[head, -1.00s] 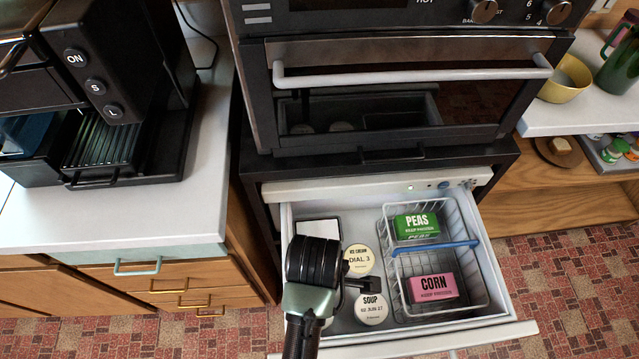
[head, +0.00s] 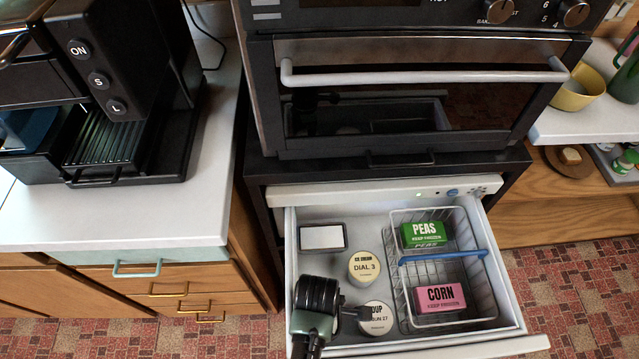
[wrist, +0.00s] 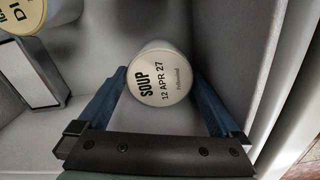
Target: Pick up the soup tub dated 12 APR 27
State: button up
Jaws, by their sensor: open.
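The soup tub dated 12 APR 27 (wrist: 160,78) is round with a white lid. In the wrist view it lies between the two blue fingers of my open gripper (wrist: 163,82), and I cannot tell whether they touch it.
An ice cream tub marked DIAL 3 (head: 364,268) stands behind the JUN tub. A white-topped box (head: 322,237) is at the back left. A wire basket (head: 398,285) on the right holds PEAS (head: 424,234) and CORN (head: 440,298) packs. The oven handle (head: 425,77) juts out above.

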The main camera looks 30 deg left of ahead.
jog(key=c, duration=1.3)
jog(key=shift+c, duration=0.3)
jog(key=shift+r, duration=0.1)
